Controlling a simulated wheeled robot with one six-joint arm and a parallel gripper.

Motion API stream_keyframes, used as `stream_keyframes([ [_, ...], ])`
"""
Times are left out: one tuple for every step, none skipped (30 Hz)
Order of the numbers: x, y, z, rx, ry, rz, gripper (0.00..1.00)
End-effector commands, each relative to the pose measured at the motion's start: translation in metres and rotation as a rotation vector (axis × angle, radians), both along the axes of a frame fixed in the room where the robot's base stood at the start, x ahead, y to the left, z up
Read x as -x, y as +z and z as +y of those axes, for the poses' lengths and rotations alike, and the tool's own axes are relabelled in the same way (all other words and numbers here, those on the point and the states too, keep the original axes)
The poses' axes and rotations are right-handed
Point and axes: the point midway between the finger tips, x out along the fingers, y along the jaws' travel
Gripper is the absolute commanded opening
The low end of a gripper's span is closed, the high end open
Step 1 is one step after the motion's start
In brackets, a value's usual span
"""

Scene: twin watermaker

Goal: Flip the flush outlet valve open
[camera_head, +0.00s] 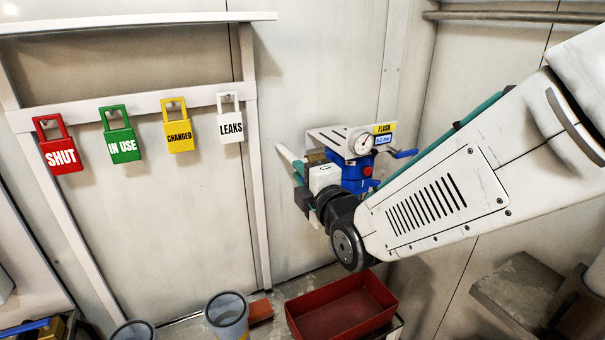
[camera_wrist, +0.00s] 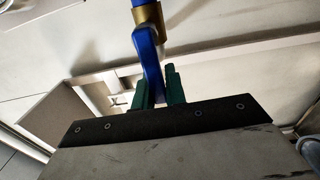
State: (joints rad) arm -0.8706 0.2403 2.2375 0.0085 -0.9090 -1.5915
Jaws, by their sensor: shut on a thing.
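The blue lever of the flush outlet valve (camera_wrist: 149,60) stands between the two green fingers of my gripper (camera_wrist: 156,88) in the wrist view. My gripper is shut on it. A brass fitting (camera_wrist: 147,15) shows at the lever's upper end. In the head view, the flush unit (camera_head: 358,172) is on the wall, with a round gauge (camera_head: 363,144) and a yellow FLUSH label (camera_head: 384,128). Another blue lever (camera_head: 404,154) sticks out at its right.
Red, green, yellow and white padlock-shaped tags (camera_head: 122,134) hang on the rail at left. A red tray (camera_head: 342,308) and a grey cup (camera_head: 227,315) stand below the unit. A horizontal pipe (camera_head: 510,16) runs along the upper right wall.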

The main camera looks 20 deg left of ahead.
Motion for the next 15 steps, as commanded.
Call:
stream_keyframes([
  [0.0008, -0.0015, 0.0001, 0.004, 0.002, 0.000, 0.00],
  [0.0008, -0.0015, 0.0001, 0.004, 0.002, 0.000, 0.00],
  [0.0008, -0.0016, 0.0001, 0.004, 0.002, 0.002, 0.00],
  [0.0008, -0.0016, 0.0001, 0.004, 0.002, 0.002, 0.00],
  [0.0008, -0.0017, 0.0001, 0.004, 0.002, 0.002, 0.00],
  [0.0008, -0.0018, 0.0001, 0.004, 0.002, 0.002, 0.18],
  [0.0008, -0.0019, 0.0001, 0.004, 0.002, 0.002, 0.22],
  [0.0008, -0.0018, 0.0000, 0.004, 0.002, 0.002, 0.22],
  [0.0006, -0.0017, 0.0000, 0.004, 0.001, 0.002, 0.22],
  [0.0005, -0.0016, -0.0001, 0.004, 0.001, 0.002, 0.22],
  [0.0005, -0.0015, -0.0001, 0.004, 0.001, 0.002, 0.22],
  [0.0003, -0.0014, -0.0003, 0.002, 0.001, 0.002, 0.22],
  [0.0002, -0.0013, -0.0003, 0.002, 0.001, 0.002, 0.22],
  [0.0002, -0.0012, -0.0003, 0.002, 0.001, 0.002, 0.22],
  [0.0006, -0.0011, -0.0008, 0.002, 0.000, 0.002, 0.22],
])
